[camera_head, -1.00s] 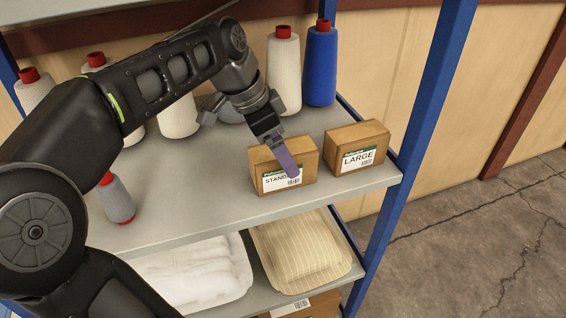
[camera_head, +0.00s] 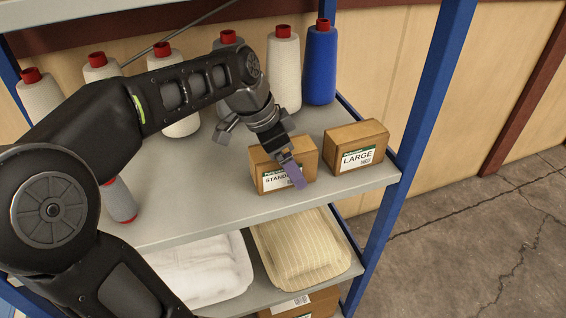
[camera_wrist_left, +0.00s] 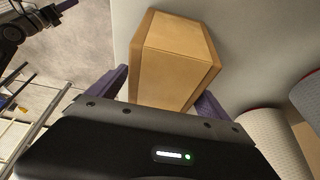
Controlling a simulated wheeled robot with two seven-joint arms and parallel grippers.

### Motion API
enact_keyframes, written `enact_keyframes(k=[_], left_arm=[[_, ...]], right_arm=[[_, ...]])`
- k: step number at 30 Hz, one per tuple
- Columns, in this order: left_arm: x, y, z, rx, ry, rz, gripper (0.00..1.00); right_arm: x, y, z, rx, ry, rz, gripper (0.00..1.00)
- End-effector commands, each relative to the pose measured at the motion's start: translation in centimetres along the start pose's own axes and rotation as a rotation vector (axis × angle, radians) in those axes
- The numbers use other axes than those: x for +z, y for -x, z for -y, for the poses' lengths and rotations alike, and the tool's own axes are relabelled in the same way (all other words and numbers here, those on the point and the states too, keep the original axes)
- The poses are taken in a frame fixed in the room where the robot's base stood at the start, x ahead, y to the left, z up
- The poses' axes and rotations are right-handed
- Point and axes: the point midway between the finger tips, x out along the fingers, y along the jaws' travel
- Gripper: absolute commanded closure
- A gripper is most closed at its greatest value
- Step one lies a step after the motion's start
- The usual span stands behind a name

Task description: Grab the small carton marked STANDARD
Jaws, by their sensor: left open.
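The small brown carton marked STANDARD (camera_head: 268,177) stands on the upper grey shelf, its label facing front and partly covered by a purple finger. My left gripper (camera_head: 293,172) is at this carton, reaching from above and the left. In the left wrist view the carton (camera_wrist_left: 172,60) lies between the two spread purple fingers of my left gripper (camera_wrist_left: 160,92). The fingers are open; whether they touch the carton I cannot tell. My right gripper is not in view.
A carton marked LARGE (camera_head: 357,148) stands just right of the STANDARD one. Thread cones, including a blue one (camera_head: 320,65), line the back. A grey cone (camera_head: 120,203) is near my left arm. A blue post (camera_head: 405,150) bounds the shelf's right end.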

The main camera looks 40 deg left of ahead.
Motion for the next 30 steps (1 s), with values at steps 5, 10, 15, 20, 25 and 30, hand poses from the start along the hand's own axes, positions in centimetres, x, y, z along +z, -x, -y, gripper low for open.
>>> enact_keyframes(k=[5,10,15,20,25,30], left_arm=[[0.04,-0.10,-0.01,0.000,0.000,0.000,0.11],[0.11,-0.30,-0.02,0.000,-0.001,0.000,0.11],[0.17,-0.45,-0.02,0.000,-0.001,0.000,0.11],[0.19,-0.46,-0.01,0.000,0.000,0.000,0.11],[0.19,-0.45,-0.01,0.000,0.000,0.000,0.11],[0.19,-0.45,0.00,0.000,0.000,0.000,0.23]], right_arm=[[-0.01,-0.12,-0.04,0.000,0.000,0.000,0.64],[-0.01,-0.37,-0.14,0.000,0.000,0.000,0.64],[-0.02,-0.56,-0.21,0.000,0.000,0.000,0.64],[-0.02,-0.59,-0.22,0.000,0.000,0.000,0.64],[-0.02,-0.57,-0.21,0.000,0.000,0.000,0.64],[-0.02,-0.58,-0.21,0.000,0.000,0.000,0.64]])
